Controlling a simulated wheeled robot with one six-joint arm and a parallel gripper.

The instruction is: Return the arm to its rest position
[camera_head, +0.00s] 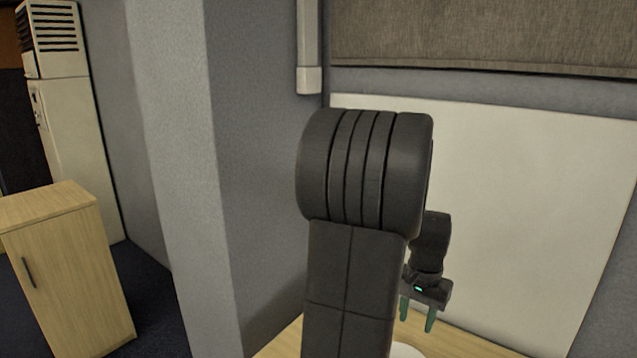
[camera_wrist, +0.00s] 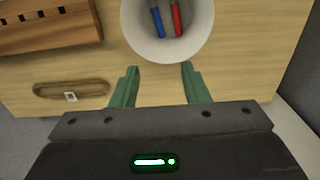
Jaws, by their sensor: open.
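My gripper (camera_head: 417,313) hangs at the end of my raised arm, with its green fingers pointing down above a wooden surface. In the wrist view my gripper (camera_wrist: 160,85) has its two green fingers spread apart with nothing between them. A white round container (camera_wrist: 167,50) stands just beyond the fingertips. It holds a blue pen-like item (camera_wrist: 156,20) and a red one (camera_wrist: 177,18). In the head view only a small part of the white container (camera_head: 407,350) shows at the bottom edge. My arm hides much of the middle of that view.
The wooden table top (camera_wrist: 258,60) is clear right of the container. A slatted wooden piece (camera_wrist: 45,25) and an oval wooden tray (camera_wrist: 72,90) with a small white item lie left. A wooden cabinet (camera_head: 65,270), a grey pillar (camera_head: 175,150) and a white panel (camera_head: 520,200) stand around.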

